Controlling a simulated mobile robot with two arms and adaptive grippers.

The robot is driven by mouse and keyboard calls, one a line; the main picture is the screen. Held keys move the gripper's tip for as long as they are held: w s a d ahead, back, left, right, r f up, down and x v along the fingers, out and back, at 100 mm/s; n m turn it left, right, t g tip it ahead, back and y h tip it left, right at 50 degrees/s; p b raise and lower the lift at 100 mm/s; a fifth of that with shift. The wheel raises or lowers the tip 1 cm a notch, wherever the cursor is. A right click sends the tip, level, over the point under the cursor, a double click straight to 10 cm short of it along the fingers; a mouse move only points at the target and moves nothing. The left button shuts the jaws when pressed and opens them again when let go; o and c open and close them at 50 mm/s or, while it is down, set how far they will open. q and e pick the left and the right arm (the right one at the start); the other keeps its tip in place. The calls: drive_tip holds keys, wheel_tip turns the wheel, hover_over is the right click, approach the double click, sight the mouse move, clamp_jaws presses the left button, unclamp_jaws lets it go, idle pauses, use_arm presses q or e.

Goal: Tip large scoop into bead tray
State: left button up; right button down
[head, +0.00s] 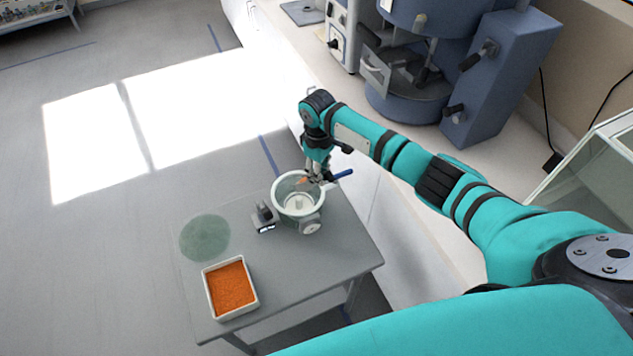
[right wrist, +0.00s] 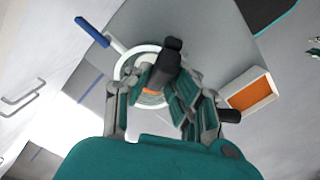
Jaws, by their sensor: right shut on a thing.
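The bead tray (head: 254,303) is a white square tray of orange beads at the near left of a small grey table; it also shows at right in the right wrist view (right wrist: 265,105). My right gripper (head: 315,177) is over a white round pot (head: 276,205), shut on what looks like the large scoop; its dark handle (right wrist: 171,52) shows between the fingers. A patch of orange (right wrist: 149,91) shows below the fingers, but the scoop's bowl is mostly hidden. My left gripper is not in view.
A blue handle (head: 342,174) sticks out past the pot's rim. A small grey device (head: 264,219) stands beside the pot. A green translucent disc (head: 205,238) lies behind the tray. The grey table (head: 300,270) is bare at its near right. A white counter with blue machines stands behind.

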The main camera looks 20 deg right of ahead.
idle(0.4)
drive_tip(key=shift+w+a+r+g+h+b, duration=0.15)
drive_tip(key=shift+w+a+g+h+b, duration=0.45)
drive_tip(key=shift+b, duration=0.65)
drive_tip(key=shift+w+r, duration=0.2)
drive_tip(key=shift+w, duration=0.2)
drive_tip(key=shift+s+r, duration=0.1)
idle(0.4)
